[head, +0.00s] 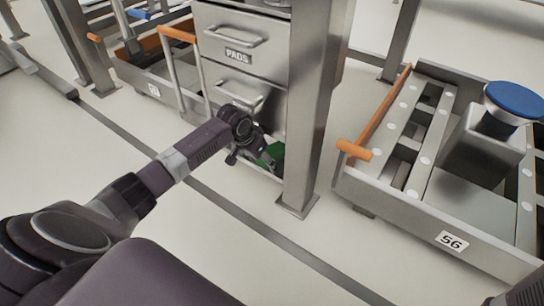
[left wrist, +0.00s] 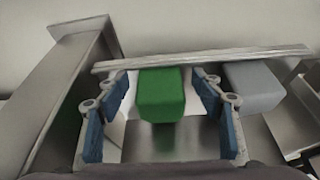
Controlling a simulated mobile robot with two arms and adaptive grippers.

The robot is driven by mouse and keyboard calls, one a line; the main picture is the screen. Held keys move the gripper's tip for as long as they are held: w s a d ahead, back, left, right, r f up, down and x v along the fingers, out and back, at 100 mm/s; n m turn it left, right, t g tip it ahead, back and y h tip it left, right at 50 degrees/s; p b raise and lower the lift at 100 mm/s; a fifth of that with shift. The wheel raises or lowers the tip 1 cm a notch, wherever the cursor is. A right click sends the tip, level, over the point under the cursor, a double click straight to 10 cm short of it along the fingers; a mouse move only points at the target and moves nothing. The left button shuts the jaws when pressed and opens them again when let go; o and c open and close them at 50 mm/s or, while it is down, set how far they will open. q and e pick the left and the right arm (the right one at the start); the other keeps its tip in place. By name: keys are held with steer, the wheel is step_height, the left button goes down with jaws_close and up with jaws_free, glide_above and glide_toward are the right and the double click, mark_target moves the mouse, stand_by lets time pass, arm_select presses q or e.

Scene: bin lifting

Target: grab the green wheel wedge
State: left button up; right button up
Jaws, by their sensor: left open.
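The green wheel wedge (head: 270,155) is low at the foot of the metal drawer cabinet, beside the steel post. My left gripper (head: 250,160) is in front of it, and part of the wedge is hidden behind the fingers. In the left wrist view the wedge (left wrist: 161,94) is a green block between the two blue-padded fingers (left wrist: 160,115). The fingers are open, with a gap on both sides of the wedge. My right gripper is not clearly in view; only a dark piece of my body shows at the lower right corner of the head view.
A grey block (left wrist: 254,88) sits right of the wedge. A metal bar (left wrist: 205,58) runs behind it. A steel post (head: 314,110) stands close on the right. A bin numbered 56 (head: 410,215) with an orange handle is further right. The floor in front is clear.

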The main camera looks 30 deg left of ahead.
arm_select(q)
steer(key=shift+c, duration=0.3)
steer(key=c, duration=1.5)
steer(key=shift+r, duration=0.1)
